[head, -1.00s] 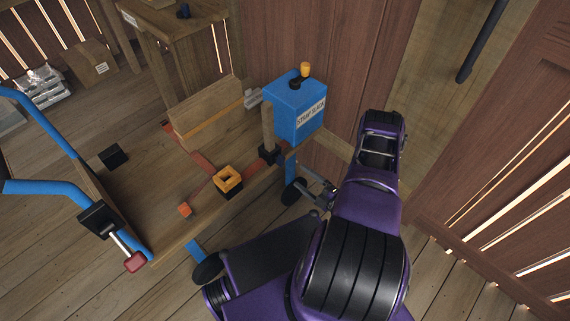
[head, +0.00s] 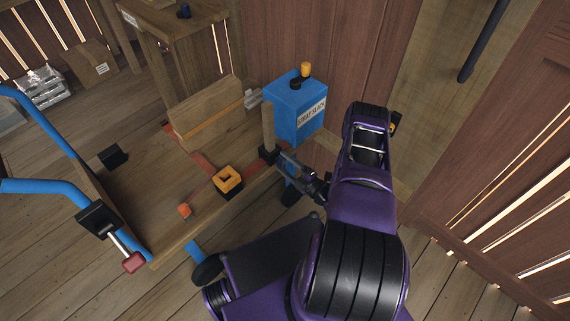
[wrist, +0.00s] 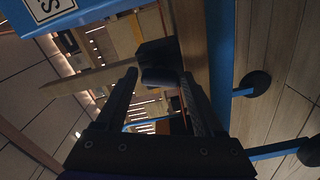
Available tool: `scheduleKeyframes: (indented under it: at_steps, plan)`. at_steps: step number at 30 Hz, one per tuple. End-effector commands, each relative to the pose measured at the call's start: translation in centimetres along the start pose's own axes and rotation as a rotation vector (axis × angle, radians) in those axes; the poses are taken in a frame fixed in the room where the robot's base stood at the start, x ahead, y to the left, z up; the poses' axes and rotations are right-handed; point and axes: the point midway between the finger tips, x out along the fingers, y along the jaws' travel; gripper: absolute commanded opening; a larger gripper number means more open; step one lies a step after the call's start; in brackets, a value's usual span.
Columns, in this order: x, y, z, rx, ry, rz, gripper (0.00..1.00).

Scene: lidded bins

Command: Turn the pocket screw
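No label marks which part is the pocket screw. A black knob-like part (head: 267,155) sits on the wooden cart's edge below the blue box (head: 293,108) labelled "STRAP SLACK". In the wrist view a dark, rounded black part (wrist: 158,56) lies straight ahead of my fingertips. My gripper (head: 285,162) reaches toward this part from the right, beneath the box. In the wrist view my gripper (wrist: 159,77) has its fingers apart, one on each side of the part's near end. Whether they touch it I cannot tell.
The cart (head: 140,205) carries an orange-and-black square piece (head: 228,179) and a wooden block. A clamp with a red handle (head: 133,262) sits at its front left. An orange-tipped knob (head: 304,72) tops the blue box. A plank wall stands behind; a wooden panel is at right.

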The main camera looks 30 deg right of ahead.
Motion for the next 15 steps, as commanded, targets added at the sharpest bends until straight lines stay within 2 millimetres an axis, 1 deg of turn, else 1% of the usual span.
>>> scheduleKeyframes:
  at_steps: [1, 2, 3, 5, 6, 10, 11, 15]
  plan:
    - [-0.01, 0.00, 0.00, 0.000, 0.000, 0.000, 0.59]
    - [-0.02, 0.00, 0.00, 0.000, 0.000, 0.000, 0.53]
    - [-0.02, 0.00, 0.00, 0.000, 0.000, 0.000, 0.46]
    - [-0.02, 0.00, 0.00, 0.000, 0.000, 0.000, 0.35]
    - [-0.03, 0.00, 0.00, 0.000, 0.000, 0.000, 0.28]
    - [-0.03, 0.01, 0.00, 0.000, 0.000, 0.000, 0.05]
    - [-0.04, 0.01, 0.00, 0.000, 0.000, 0.000, 0.02]
    - [-0.04, 0.02, 0.00, 0.006, 0.000, 0.001, 0.02]
